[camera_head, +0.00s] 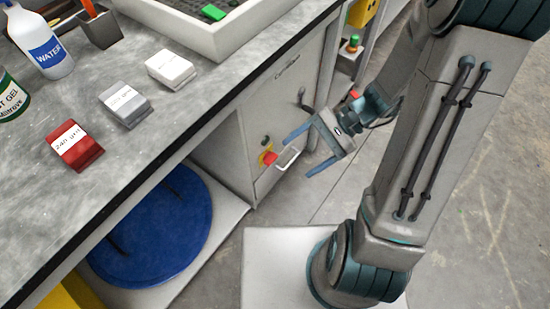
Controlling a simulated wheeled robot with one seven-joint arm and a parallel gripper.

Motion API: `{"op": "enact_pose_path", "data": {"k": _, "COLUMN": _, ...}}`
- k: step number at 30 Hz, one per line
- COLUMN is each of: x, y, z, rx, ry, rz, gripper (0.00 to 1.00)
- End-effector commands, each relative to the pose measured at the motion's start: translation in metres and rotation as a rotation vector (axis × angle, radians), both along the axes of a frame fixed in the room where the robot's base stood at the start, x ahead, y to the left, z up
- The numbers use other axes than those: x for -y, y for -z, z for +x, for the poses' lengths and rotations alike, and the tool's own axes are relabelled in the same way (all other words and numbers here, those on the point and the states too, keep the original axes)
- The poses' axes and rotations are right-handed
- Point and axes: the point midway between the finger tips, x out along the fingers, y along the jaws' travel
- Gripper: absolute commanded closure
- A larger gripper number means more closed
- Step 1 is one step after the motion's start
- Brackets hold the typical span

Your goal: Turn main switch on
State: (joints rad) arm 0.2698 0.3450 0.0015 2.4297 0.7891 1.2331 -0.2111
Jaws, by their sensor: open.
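Nothing is held between the fingers.
A pale handle (289,158) is on the cabinet between switch and gripper. The grey worktop (190,120) bears red, grey and white grit blocks, a water bottle (42,42) and a tray (235,38). A blue round lid (160,235) lies below. Open floor is at right.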

Motion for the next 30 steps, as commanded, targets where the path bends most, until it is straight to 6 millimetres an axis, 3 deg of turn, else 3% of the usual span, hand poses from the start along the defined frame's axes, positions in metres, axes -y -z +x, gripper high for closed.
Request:
{"op": "enact_pose_path", "data": {"k": 1, "x": -0.002, "y": 0.03, "z": 0.005, "rx": -0.051, "ry": 0.054, "rz": 0.054, "gripper": 0.27}}
{"op": "enact_pose_path", "data": {"k": 11, "x": -0.001, "y": 0.147, "z": 0.048, "rx": -0.277, "ry": 0.462, "rz": 0.384, "gripper": 0.27}}
{"op": "enact_pose_path", "data": {"k": 21, "x": 0.028, "y": 0.284, "z": 0.081, "rx": -0.413, "ry": 0.93, "rz": 0.613, "gripper": 0.27}}
{"op": "enact_pose_path", "data": {"k": 25, "x": 0.038, "y": 0.319, "z": 0.084, "rx": -0.434, "ry": 1.053, "rz": 0.651, "gripper": 0.27}}
{"op": "enact_pose_path", "data": {"k": 30, "x": 0.043, "y": 0.339, "z": 0.086, "rx": -0.444, "ry": 1.129, "rz": 0.669, "gripper": 0.27}}
